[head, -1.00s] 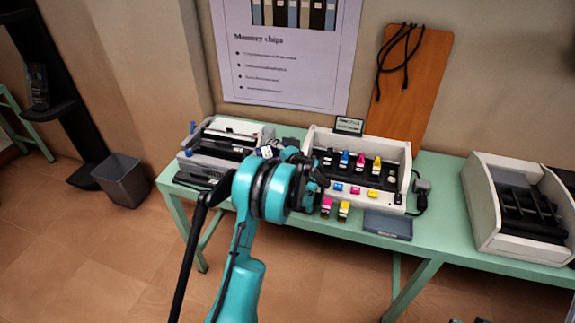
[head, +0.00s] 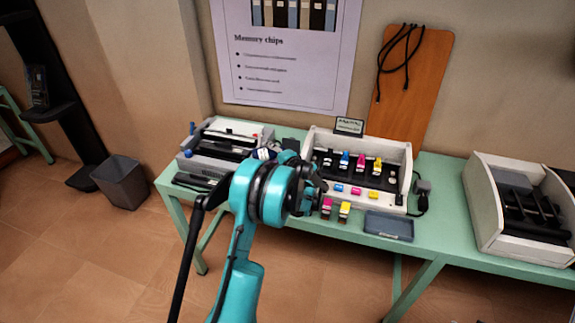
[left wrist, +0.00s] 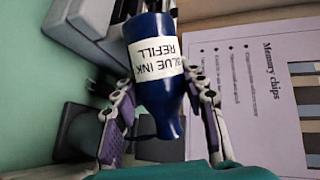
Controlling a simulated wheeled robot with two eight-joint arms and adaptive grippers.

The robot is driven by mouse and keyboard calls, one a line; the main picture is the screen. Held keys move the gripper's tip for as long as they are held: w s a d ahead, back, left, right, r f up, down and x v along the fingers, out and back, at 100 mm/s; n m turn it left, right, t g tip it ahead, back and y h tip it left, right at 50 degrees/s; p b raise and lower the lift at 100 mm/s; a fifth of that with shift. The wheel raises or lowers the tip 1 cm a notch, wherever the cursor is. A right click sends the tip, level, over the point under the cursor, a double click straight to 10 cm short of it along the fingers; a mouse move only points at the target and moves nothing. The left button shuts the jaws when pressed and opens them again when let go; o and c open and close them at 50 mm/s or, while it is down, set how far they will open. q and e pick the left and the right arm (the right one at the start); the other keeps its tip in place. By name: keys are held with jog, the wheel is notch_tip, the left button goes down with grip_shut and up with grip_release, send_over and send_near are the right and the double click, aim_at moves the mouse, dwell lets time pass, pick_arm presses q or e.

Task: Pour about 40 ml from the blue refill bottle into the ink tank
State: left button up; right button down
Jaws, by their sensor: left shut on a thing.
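The blue refill bottle (left wrist: 152,80), dark blue with a white "BLUE INK REFILL" label, is between the fingers of my left gripper (left wrist: 157,115), which is shut on it. In the head view my left gripper (head: 312,187) is just left of the white ink unit (head: 392,203). Part of the bottle (head: 264,153) shows behind my wrist; the rest is hidden. The unit holds black, blue (head: 344,160), magenta and yellow pieces; which opening is the ink tank is unclear. No stream of ink is visible. My right gripper is out of view.
A magenta-capped bottle (head: 326,208) and a yellow-capped one (head: 344,211) stand before the unit, left of a grey tray (head: 388,226). A grey device (head: 200,160) is at left, another white machine (head: 485,205) at right.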

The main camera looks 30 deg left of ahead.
pick_arm(q)
jog(key=shift+s+a+f, duration=0.1)
jog(key=shift+s+a, duration=0.2)
jog(key=shift+s, duration=0.05)
jog(key=shift+f+m+b, duration=0.15)
jog(key=shift+m+b, duration=0.15)
jog(key=shift+b, duration=0.25)
dwell(0.9)
notch_tip(320, 180, up, 2)
jog(key=n+p, duration=0.2)
jog(key=p, duration=0.2)
jog(key=shift+h, duration=0.4)
jog(key=shift+s+r+n+t+p, duration=0.1)
jog(key=shift+r+n+t+p, duration=0.15)
jog(key=shift+p, duration=0.2)
jog(key=shift+f+n+t+h+b, duration=0.25)
jog(key=shift+f+n+h+b, duration=0.15)
jog(key=shift+f+b, duration=0.25)
jog(key=shift+w+d+f+n, duration=0.1)
jog(key=shift+w+f+n, duration=0.15)
jog(key=shift+f, duration=0.1)
jog(key=shift+d+h, duration=0.1)
jog(key=shift+h, duration=0.2)
jog(key=shift+n, duration=0.3)
